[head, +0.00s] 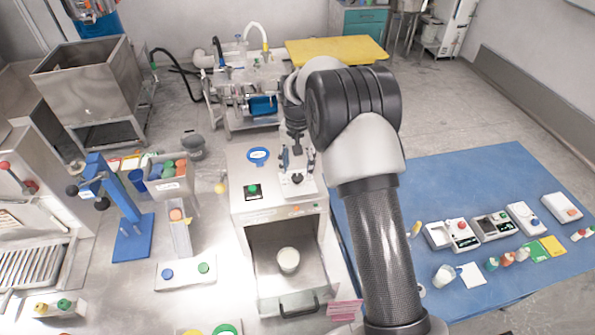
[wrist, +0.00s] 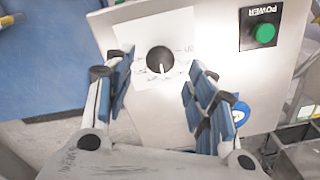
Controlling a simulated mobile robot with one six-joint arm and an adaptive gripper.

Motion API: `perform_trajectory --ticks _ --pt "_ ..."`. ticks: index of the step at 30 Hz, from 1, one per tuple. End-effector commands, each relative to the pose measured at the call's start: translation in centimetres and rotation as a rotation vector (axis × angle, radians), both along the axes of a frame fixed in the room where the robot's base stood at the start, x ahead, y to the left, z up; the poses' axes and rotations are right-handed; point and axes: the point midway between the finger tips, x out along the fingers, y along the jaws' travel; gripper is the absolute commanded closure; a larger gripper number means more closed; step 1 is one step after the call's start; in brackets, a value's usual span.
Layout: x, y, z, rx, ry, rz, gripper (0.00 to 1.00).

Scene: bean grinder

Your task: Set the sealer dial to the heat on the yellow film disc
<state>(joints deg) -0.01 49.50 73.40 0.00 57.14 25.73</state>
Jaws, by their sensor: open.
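The sealer (head: 240,205) is a pale metal box with an open front chamber. Its dial is a black round knob (wrist: 160,60) on a white scale plate (wrist: 180,24) in the wrist view. The knob's white pointer line points down in that picture; the scale marks are too blurred to read. My gripper (head: 297,165) is above the dial in the head view. In the wrist view my gripper (wrist: 161,66) is open, with blue-padded fingers on either side of the knob and gaps to it. A yellow round edge (head: 188,332) is cut off at the head view's bottom; I cannot tell whether it is the film disc.
A green POWER button (wrist: 264,34) and a blue oval label (head: 258,156) are on the sealer's top. A white cup (head: 288,260) stands in its chamber. A blue press (head: 132,220) stands left. A blue table (head: 470,180) with small devices is at right.

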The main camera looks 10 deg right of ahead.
Motion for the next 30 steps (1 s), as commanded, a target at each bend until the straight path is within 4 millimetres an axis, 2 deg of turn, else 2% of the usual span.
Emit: perform_trajectory --ticks 1,6,12,17,30 --pt "0.1 0.0 1.4 0.000 -0.005 0.000 0.49" --pt "0.1 0.0 5.0 0.000 -0.005 0.000 0.49" --pt "0.1 0.0 7.8 0.000 -0.003 0.000 0.49" --pt "0.0 0.0 8.6 0.000 -0.002 0.000 0.49" --pt "0.0 0.0 8.6 0.000 -0.001 0.000 0.49"
